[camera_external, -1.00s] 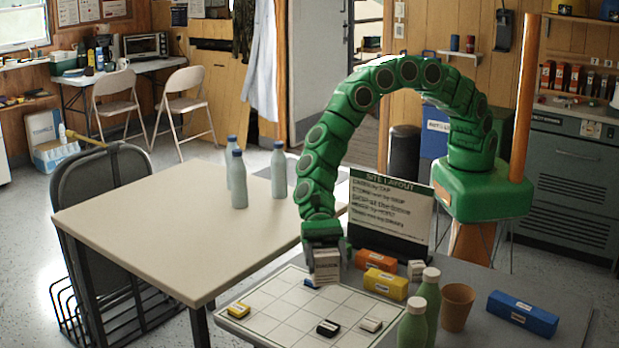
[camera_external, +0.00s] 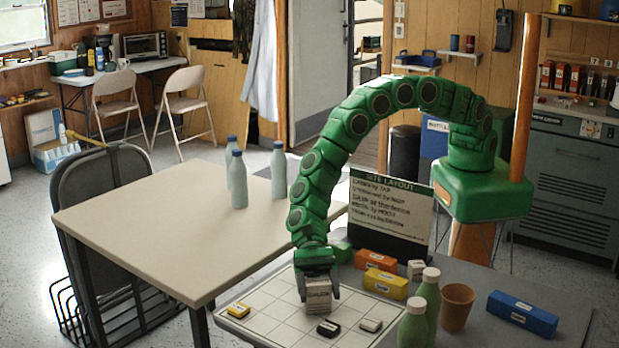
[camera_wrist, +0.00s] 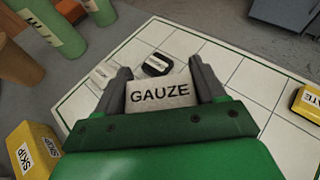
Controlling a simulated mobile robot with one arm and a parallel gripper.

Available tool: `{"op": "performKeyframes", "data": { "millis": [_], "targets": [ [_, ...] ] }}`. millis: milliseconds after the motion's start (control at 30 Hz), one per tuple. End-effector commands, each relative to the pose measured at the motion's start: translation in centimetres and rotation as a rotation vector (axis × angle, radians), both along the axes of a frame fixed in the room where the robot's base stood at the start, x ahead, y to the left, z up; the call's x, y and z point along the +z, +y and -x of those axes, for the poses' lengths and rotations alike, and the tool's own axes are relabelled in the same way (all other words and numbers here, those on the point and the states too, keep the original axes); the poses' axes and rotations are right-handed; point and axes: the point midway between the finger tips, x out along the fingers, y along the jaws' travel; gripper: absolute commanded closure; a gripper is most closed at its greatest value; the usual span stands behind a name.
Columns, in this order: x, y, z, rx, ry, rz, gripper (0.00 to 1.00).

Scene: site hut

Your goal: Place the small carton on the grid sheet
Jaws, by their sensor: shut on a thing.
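The small carton (camera_external: 319,296) is pale, and the wrist view shows the label GAUZE on it (camera_wrist: 160,94). My gripper (camera_external: 318,290) is shut on it, with one dark finger on each side (camera_wrist: 162,84). The carton is over the far middle part of the white grid sheet (camera_external: 268,317), which also shows in the wrist view (camera_wrist: 215,55). I cannot tell whether its underside touches the sheet.
On the sheet are a yellow block (camera_external: 238,310), a black block (camera_external: 328,328) and a white-topped block (camera_external: 370,325). Orange (camera_external: 375,259) and yellow (camera_external: 386,284) boxes, green bottles (camera_external: 430,295), a brown cup (camera_external: 457,306) and a sign (camera_external: 390,215) stand nearby.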

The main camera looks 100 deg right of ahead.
Motion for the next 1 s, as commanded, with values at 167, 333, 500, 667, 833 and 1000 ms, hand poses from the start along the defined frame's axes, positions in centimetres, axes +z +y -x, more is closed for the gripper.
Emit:
{"op": "performKeyframes", "data": {
  "millis": [167, 333, 500, 667, 833, 1000],
  "targets": [
    [0.1, 0.0, 0.0, 0.000, -0.001, -0.001, 0.60],
    [-0.1, 0.0, 0.0, 0.000, -0.001, -0.001, 0.29],
    [-0.1, 0.0, 0.0, 0.001, -0.002, -0.001, 0.05],
    [-0.1, 0.0, 0.0, 0.000, -0.002, -0.001, 0.05],
    [0.1, 0.0, -0.1, 0.000, -0.002, -0.001, 0.05],
    [0.8, -1.4, -0.2, -0.002, -0.002, -0.001, 0.05]
  ]
}}
